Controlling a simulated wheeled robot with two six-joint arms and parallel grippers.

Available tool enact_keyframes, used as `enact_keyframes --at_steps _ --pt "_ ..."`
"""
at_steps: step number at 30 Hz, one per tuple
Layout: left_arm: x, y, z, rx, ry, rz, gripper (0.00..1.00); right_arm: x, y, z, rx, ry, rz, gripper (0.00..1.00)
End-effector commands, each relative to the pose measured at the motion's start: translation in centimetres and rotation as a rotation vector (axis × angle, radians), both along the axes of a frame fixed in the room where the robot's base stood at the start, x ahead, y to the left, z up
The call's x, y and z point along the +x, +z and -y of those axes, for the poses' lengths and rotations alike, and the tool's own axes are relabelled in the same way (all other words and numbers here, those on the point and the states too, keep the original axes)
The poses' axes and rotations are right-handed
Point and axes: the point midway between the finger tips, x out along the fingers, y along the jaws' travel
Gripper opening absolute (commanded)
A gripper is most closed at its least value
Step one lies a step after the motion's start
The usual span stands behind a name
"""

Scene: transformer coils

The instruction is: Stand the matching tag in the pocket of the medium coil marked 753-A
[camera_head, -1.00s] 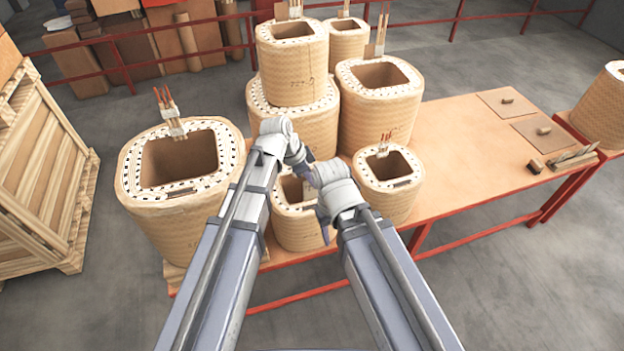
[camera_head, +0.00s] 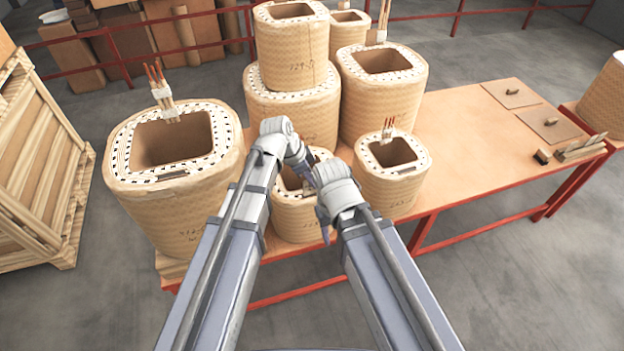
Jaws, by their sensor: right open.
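Several tan woven coils of different sizes stand on and around the table. A large coil (camera_head: 125,190) is at the left, and a smaller coil (camera_head: 300,70) is stacked on a wider coil (camera_head: 300,118). Another coil (camera_head: 375,108) stands to their right, with two small coils in front (camera_head: 385,190) (camera_head: 290,222). Their marks are too small to read surely, so I cannot tell which is 753-A. Thin tags stand in a rack (camera_head: 575,153) at the table's right end. My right gripper (camera_head: 322,225) is open before the small coils. My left gripper (camera_head: 304,172) is close beside it, its jaws unclear.
The table (camera_head: 460,150) has free surface right of the coils. Two flat plates with knobs (camera_head: 511,93) (camera_head: 550,126) and a dark block (camera_head: 541,156) lie near the rack. A wooden crate (camera_head: 35,170) stands at left. Another coil (camera_head: 605,105) is at far right.

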Motion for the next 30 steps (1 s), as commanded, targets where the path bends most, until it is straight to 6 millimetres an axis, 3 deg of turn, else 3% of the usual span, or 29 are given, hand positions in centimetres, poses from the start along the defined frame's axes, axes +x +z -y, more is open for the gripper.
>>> enact_keyframes --at_steps 3,14,24,30 --pt "0.00 -0.81 0.00 0.000 0.000 0.000 0.00 0.00 -0.81 0.00 0.000 0.000 0.000 0.50" --pt "0.00 -0.91 0.00 0.000 0.000 0.000 0.00 0.00 -0.91 0.00 0.000 0.000 0.000 0.50" --pt "0.00 -0.91 0.00 0.000 0.000 0.000 0.38 0.00 -0.92 0.00 0.000 0.000 0.000 0.50" --pt "0.00 -0.91 0.00 0.000 0.000 0.000 0.38 0.00 -0.91 0.00 0.000 0.000 0.000 0.50"
